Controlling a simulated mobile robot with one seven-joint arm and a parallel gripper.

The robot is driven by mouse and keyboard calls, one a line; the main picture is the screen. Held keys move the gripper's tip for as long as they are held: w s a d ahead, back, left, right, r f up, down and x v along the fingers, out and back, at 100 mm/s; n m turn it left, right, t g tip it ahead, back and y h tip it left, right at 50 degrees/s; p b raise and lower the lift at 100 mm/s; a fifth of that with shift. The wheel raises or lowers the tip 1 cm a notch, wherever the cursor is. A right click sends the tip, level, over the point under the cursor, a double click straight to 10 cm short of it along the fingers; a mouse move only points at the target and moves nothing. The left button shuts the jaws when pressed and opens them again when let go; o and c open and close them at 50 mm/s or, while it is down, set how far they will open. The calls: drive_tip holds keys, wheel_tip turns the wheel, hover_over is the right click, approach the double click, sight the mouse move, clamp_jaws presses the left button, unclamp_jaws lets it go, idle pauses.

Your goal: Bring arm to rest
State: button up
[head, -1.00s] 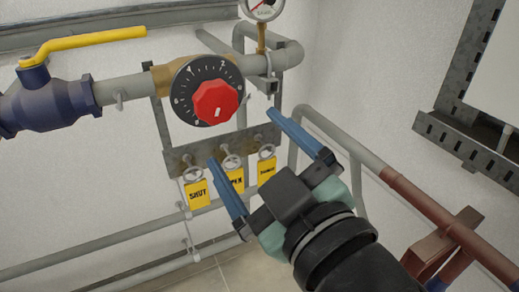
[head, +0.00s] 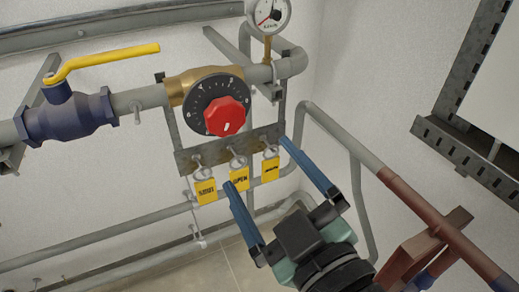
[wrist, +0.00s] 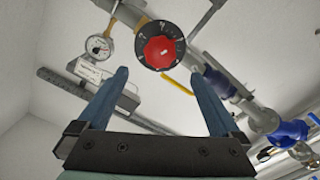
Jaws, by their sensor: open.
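My gripper (head: 257,166) has two blue fingers spread wide apart with nothing between them. In the head view it is at the lower middle, in front of the yellow tags and below the red knob (head: 225,116) with its black numbered dial (head: 194,100). In the wrist view the gripper (wrist: 164,92) fills the lower part, and the red knob (wrist: 160,51) shows beyond the fingertips, apart from them. The rest of my arm is mostly out of the head view.
A blue valve (head: 70,118) with a yellow lever (head: 105,59) is at left. A pressure gauge (head: 268,14) is at top. Yellow tags (head: 239,179) hang from a bracket (head: 185,160). A red-brown pipe (head: 430,217) runs at right, near my gripper.

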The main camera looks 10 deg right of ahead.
wheel_tip(320, 180, up, 16)
drive_tip(key=w+a+m+t+h, duration=0.2)
drive_tip(key=w+m+t+h, duration=0.1)
drive_tip(key=m+t, duration=0.2)
drive_tip(key=s+a+r+m+t+h, duration=0.1)
drive_tip(key=s+r+m+t, duration=0.1)
drive_tip(key=r, duration=0.4)
drive_tip(key=s+a+r+m+t+h, duration=0.1)
drive_tip(key=s+r+m+t, duration=0.1)
drive_tip(key=r, duration=0.5)
drive_tip(key=shift+s+a+m+t+h, duration=0.25)
drive_tip(key=shift+s+m+t+h, duration=0.05)
drive_tip(key=shift+s+t, duration=0.35)
idle(0.7)
